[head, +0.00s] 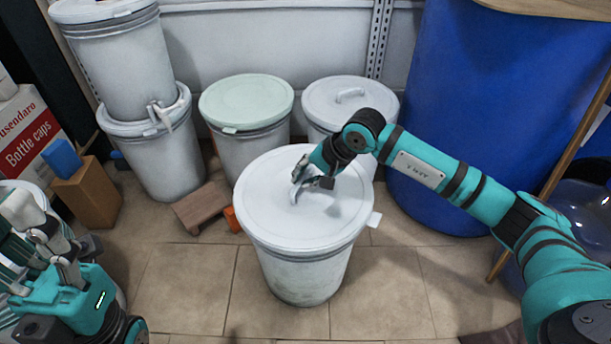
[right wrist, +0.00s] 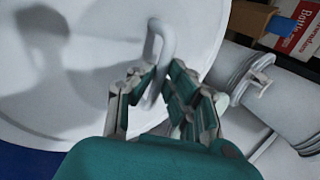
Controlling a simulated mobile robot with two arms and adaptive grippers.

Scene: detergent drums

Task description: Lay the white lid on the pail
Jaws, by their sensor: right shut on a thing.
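The white lid (head: 265,200) is a round disc with a loop handle and a small tab at its right edge. It covers the top of the white pail (head: 300,275) in the middle of the floor; I cannot tell whether a small gap remains at the rim. My right gripper (head: 303,185) is shut on the lid's handle, from above. In the right wrist view the handle (right wrist: 158,45) stands between the fingers of this gripper (right wrist: 155,90). The pail's mouth is hidden. My left gripper (head: 50,255) is at the lower left, away from the pail; its finger opening is unclear.
Behind stand a drum with a pale green lid (head: 246,100), a drum with a handled lid (head: 350,97) and two stacked drums (head: 125,70). A large blue barrel (head: 490,110) is at right. A brown wood block (head: 200,207) and an orange item (head: 231,219) lie left of the pail. Front tiles are clear.

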